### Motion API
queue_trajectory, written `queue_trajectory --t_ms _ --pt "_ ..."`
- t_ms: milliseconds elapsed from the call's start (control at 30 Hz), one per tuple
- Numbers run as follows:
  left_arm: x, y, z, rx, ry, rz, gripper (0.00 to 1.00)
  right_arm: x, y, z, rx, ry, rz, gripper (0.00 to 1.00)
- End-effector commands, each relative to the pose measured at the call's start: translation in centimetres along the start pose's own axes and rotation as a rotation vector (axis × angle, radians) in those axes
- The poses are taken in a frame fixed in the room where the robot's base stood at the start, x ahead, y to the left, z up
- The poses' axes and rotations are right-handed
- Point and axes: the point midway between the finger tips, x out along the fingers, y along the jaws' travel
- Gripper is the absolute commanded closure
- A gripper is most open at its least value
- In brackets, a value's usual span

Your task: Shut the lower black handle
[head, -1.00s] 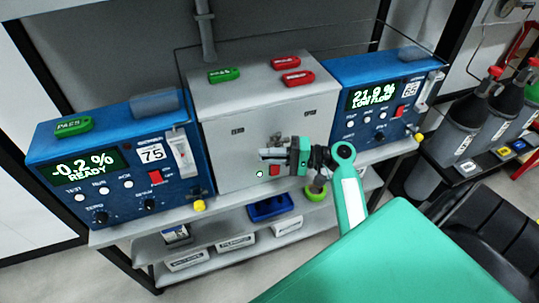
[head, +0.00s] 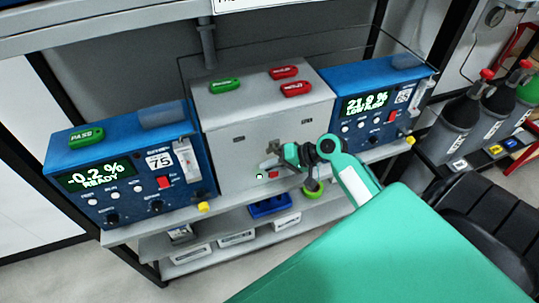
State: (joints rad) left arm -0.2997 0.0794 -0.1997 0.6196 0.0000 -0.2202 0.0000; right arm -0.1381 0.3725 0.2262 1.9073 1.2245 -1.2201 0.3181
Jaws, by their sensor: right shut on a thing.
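A grey cabinet (head: 228,165) stands in the middle of the shelf, between two blue analysers. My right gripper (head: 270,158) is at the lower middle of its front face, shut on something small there. The gripped thing is mostly hidden by the fingers; I take it to be the lower black handle, but its shape and angle cannot be made out. A small red part (head: 272,175) and a small pale green light (head: 259,176) show just below the fingers. My left gripper is not in view.
The left analyser (head: 130,195) reads -0.2 % READY; the right analyser (head: 372,125) reads 21.9 % LOW FLOW. One green tag (head: 225,86) and two red tags (head: 284,72) lie on the cabinet. A blue tray (head: 268,206) sits below. Gas cylinders (head: 462,118) stand at right.

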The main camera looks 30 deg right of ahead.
Motion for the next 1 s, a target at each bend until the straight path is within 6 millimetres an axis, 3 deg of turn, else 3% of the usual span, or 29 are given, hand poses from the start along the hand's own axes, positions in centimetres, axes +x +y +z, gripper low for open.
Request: queue_trajectory --t_ms 33,600,1000 --pt "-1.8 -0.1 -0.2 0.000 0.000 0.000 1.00 -0.5 -0.4 -0.1 -0.018 -0.005 0.048 1.00" --pt "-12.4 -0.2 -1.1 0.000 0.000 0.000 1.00 -1.1 1.5 -0.4 -0.222 -0.004 0.539 1.00" --pt "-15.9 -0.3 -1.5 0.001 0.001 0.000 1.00 -1.4 2.8 -0.6 -0.327 -0.002 0.792 1.00"
